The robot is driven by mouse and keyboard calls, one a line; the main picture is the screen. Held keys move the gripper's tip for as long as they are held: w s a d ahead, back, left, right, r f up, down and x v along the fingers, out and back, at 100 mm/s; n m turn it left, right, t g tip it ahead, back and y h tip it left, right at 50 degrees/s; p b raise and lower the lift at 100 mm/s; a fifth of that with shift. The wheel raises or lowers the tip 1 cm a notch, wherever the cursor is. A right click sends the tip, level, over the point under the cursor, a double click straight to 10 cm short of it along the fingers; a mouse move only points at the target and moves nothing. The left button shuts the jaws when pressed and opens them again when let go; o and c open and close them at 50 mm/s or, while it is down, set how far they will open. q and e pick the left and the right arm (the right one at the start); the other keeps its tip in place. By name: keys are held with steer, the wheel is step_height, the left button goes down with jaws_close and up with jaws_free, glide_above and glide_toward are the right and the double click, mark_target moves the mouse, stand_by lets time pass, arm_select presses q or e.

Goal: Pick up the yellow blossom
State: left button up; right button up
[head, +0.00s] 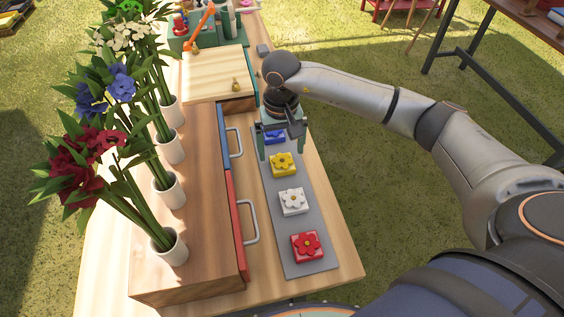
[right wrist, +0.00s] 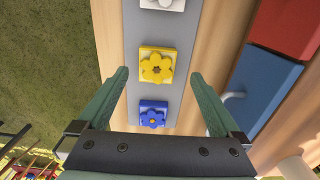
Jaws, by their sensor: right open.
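The yellow blossom (head: 282,159) sits on a yellow square block on the grey strip (head: 310,260), between a blue blossom (head: 273,137) and a white blossom (head: 292,198). A red blossom (head: 307,242) lies at the near end. My right gripper (head: 281,148) is open and empty above the strip, over the blue blossom. In the right wrist view the yellow blossom (right wrist: 157,67) shows beyond the open fingertips, roughly centred between them, with the blue blossom (right wrist: 153,116) closer to the gripper's base. My left gripper is not in view.
A wooden cabinet (head: 190,240) with blue and red drawer fronts and metal handles stands left of the strip. White vases (head: 168,248) with tall flowers stand on it. A wooden box (head: 214,68) and a green caddy (head: 195,40) are at the back.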

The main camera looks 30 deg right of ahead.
mark_target(282, 162)
steer(key=shift+w+d+f+p, duration=0.1)
steer(key=shift+f+p, duration=0.05)
steer(key=shift+f, duration=0.75)
steer(key=shift+w+d+f+p, duration=0.1)
steer(key=shift+d+f, duration=0.05)
steer(key=shift+f, duration=0.8)
steer(key=shift+w+d+f+p, duration=0.1)
steer(key=shift+f+p, duration=0.05)
steer(key=shift+f, duration=0.75)
steer(key=shift+c, duration=0.4)
steer(key=c, duration=1.2)
steer(key=shift+r, duration=0.15)
steer(key=shift+c, duration=0.2)
